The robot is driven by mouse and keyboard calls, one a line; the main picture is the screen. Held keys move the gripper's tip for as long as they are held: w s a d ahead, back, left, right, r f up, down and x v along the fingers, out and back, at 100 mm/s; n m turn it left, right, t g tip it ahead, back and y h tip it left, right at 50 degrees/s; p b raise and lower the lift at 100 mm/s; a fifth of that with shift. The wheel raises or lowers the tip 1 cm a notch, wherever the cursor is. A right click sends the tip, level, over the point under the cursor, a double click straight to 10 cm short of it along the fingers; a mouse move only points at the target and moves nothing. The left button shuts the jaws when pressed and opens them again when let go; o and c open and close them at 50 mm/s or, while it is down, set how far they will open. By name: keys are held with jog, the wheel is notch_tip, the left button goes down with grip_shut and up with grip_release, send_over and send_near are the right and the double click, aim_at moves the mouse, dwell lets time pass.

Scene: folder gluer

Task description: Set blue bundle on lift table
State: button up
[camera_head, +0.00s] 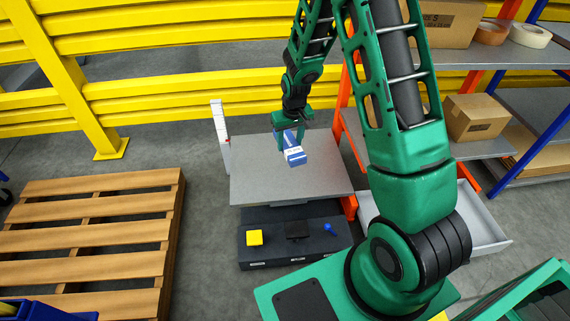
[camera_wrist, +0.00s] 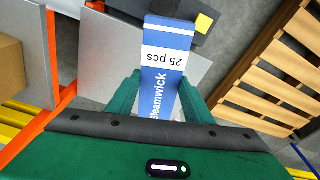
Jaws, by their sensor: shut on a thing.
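The blue bundle (camera_head: 295,155), blue with a white band, is held in my gripper (camera_head: 293,133). In the wrist view the bundle (camera_wrist: 165,60) stands out between the two green fingers, and its label reads "25 pcs". My gripper (camera_wrist: 163,95) is shut on it. The lift table (camera_head: 265,180) is a flat grey plate, and the bundle is over its middle in the head view. The plate also shows behind the bundle in the wrist view (camera_wrist: 108,65). I cannot tell whether the bundle touches the plate.
A wooden pallet (camera_head: 90,240) lies at left. A shelf rack (camera_head: 480,140) with boxes is at right. A yellow barrier (camera_head: 180,85) runs behind.

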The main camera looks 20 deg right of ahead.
jog(key=w+d+f+m, duration=0.1)
jog(key=w+d+f, duration=0.35)
jog(key=f, duration=0.35)
jog(key=w+d+f+m, duration=0.1)
jog(key=w+d+f, duration=0.2)
jog(key=w+f, duration=0.35)
jog(key=w+d+f+m, duration=0.1)
jog(key=w+d+f, duration=0.25)
jog(key=f, duration=0.65)
jog(key=w+d+f, duration=0.2)
jog(key=d, duration=0.1)
jog(key=w+d+f, duration=0.2)
jog(key=d, duration=0.2)
jog(key=w+d+f, duration=0.1)
jog(key=d+f, duration=0.2)
jog(key=shift+w+d, duration=0.15)
jog(key=shift+w, duration=0.25)
jog(key=shift+f, duration=2.05)
jog(key=o, duration=1.1)
jog(key=shift+o, duration=0.2)
